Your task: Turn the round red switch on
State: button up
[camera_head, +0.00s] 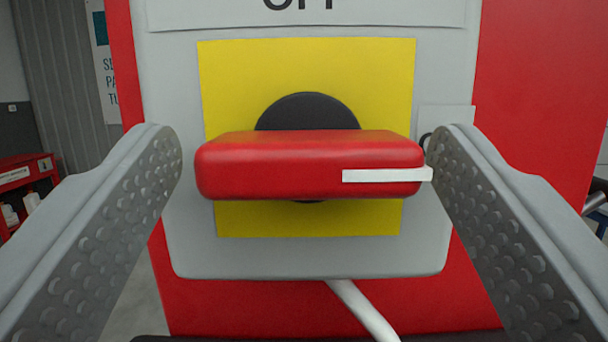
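The red switch handle (285,165) is a thick bar lying horizontally in front of a round black base (308,110). A white pointer mark (385,175) on the bar points to the right. Behind it is a yellow square plate (390,75) on a grey box. Black lettering at the top edge is cut off and seems to read "OFF". My gripper (305,165) is open, with one finger on each side of the bar. The left finger is close to the bar's left end. The right finger is near its right end and the pointer tip; I cannot tell if either touches.
The grey switch box (300,258) is mounted on a red panel (530,90). A pale grey cable or pipe (362,310) runs down from the box. A red shelf unit (27,185) stands far left, by a grey corrugated wall.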

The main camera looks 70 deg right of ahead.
jog(key=shift+a, duration=0.1)
jog(key=v, duration=1.7)
jog(key=shift+a+f, duration=0.1)
